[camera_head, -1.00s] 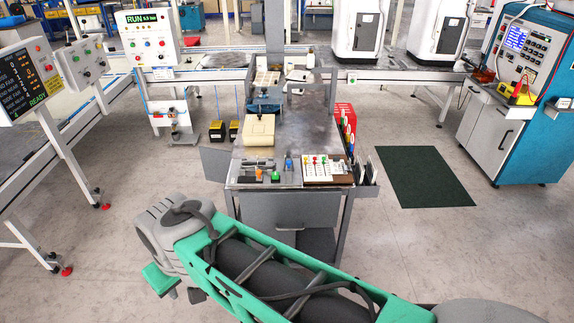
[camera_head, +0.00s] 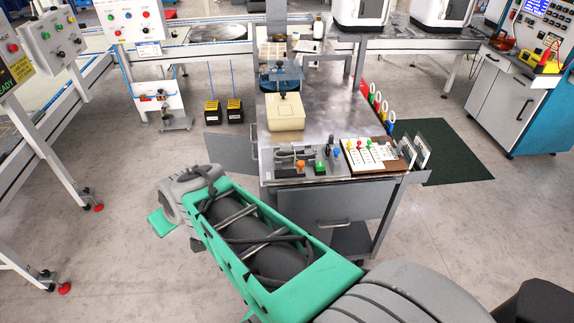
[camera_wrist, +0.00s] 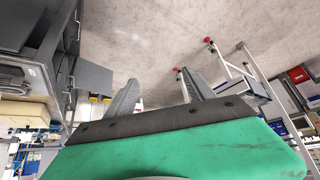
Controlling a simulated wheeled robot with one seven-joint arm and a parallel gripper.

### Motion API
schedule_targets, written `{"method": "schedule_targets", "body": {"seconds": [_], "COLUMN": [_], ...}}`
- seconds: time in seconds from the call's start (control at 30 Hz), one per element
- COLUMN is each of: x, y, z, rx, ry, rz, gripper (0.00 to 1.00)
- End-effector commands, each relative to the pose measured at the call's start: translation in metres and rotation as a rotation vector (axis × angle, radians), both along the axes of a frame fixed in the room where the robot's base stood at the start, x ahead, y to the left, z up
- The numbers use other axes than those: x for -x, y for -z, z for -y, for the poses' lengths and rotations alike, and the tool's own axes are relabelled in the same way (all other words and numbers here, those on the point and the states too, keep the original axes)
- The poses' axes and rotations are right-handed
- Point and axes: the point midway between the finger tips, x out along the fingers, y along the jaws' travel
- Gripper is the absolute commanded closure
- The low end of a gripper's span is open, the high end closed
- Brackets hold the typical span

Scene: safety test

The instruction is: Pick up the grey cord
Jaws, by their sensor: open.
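A small dark grey looped shape, perhaps the grey cord (camera_head: 284,160), lies at the front left of the metal workbench top (camera_head: 325,112) in the head view. It is too small to tell for sure. My gripper (camera_wrist: 160,80) shows in the wrist view with its two grey fingers wide apart and nothing between them. In the head view my arm lies in front and left of the workbench, and the fingers cannot be made out. My gripper is apart from the cord.
A beige box (camera_head: 286,112) sits further back. An open grey door (camera_head: 231,151) juts from the bench's left side. White stands are at left; floor between is clear.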

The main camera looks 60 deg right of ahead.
Motion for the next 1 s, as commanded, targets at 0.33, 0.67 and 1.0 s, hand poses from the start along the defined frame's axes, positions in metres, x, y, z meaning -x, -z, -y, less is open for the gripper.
{"method": "schedule_targets", "body": {"seconds": [0.33, 0.67, 1.0], "x": [0.021, 0.068, 0.033], "y": [0.142, 0.134, 0.134], "z": [0.257, 0.33, 0.368], "rx": [0.296, 0.461, 0.46], "ry": [0.512, 0.692, 0.691], "rz": [0.711, 0.879, 0.877], "gripper": [0.29, 0.29, 0.29]}}
